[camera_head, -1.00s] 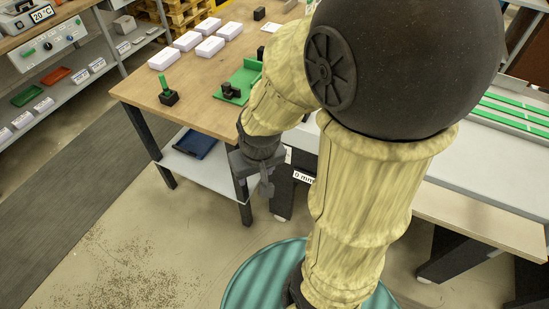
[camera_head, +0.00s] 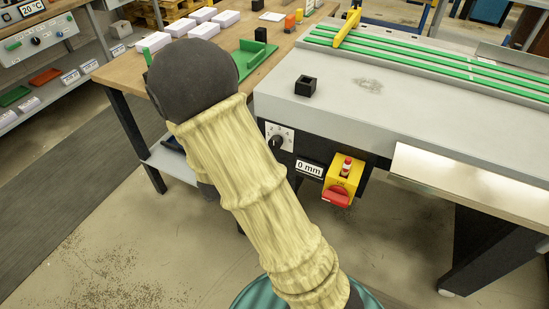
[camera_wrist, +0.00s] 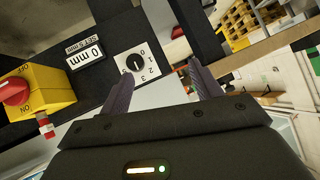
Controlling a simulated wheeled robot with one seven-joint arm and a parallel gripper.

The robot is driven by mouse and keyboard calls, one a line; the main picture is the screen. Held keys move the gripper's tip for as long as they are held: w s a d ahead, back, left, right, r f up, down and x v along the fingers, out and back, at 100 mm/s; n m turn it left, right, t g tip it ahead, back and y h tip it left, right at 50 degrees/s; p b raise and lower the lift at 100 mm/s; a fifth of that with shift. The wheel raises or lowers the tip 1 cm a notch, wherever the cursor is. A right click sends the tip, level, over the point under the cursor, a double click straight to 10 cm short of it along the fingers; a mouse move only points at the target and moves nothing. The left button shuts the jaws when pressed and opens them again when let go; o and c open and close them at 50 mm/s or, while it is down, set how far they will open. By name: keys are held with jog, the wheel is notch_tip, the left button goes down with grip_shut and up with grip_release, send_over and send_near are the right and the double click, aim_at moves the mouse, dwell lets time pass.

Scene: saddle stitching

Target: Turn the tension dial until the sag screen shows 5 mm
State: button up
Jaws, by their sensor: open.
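The tension dial (camera_head: 277,142) is a black knob on a white numbered plate on the dark front panel of the machine. It also shows in the wrist view (camera_wrist: 134,64); its exact pointer setting is hard to read. The sag screen (camera_head: 309,170) is a small white display reading 0 mm, and it reads the same in the wrist view (camera_wrist: 85,57). My gripper (camera_wrist: 160,71) is open and empty. In the wrist view the dial lies beyond the left fingertip, close to it and left of the gap. My arm hides the gripper in the head view.
A yellow switch box (camera_head: 343,181) with a red knob and red-topped lamp juts out beside the screen. A black square holder (camera_head: 306,86) stands on the grey machine top (camera_head: 350,110). A wooden table (camera_head: 135,68) with white boxes is at left.

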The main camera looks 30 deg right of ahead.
aim_at(276, 143)
notch_tip(276, 143, down, 9)
jog(key=s+d+m+t+h+b, duration=0.1)
jog(key=d+m+h+b, duration=0.1)
jog(key=h+b, duration=0.6)
jog(key=shift+s+d+r+m+t+b, duration=0.15)
jog(key=shift+s+d+m+t+b, duration=0.2)
jog(key=shift+m+b, duration=0.35)
jog(key=shift+w+d, duration=0.1)
jog(key=b+x, duration=0.1)
jog(key=x, duration=0.7)
jog(key=b+x, duration=0.1)
jog(key=x, duration=0.8)
jog(key=shift+d+r, duration=0.15)
jog(key=shift+d, duration=0.05)
jog(key=c, duration=1)
